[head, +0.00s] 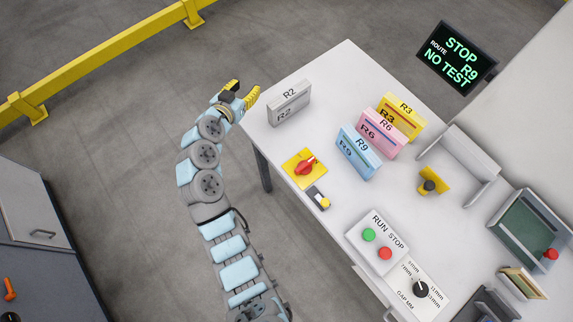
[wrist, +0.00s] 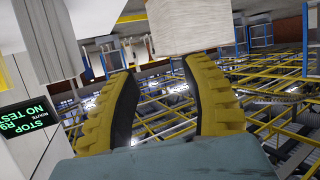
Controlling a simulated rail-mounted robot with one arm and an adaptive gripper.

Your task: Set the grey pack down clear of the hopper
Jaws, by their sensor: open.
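The grey pack (head: 289,103), marked R2, stands upright on the white bench near its far left corner, apart from the other packs. My gripper (head: 243,91) is open and empty, just left of the pack and off the bench's edge, with a small gap between them. In the wrist view my yellow fingers (wrist: 165,100) are spread wide with nothing between them. A pale block (wrist: 190,27) shows beyond the fingertips there; it looks like the grey pack, but no label is visible. A pale angled holder (head: 462,160) stands at the right; I cannot tell if it is the hopper.
Blue R9 (head: 358,153), pink R6 (head: 381,134) and yellow R3 (head: 402,118) packs stand in a row mid-bench. A screen (head: 457,58) reads STOP R9 NO TEST. The far bench corner is clear.

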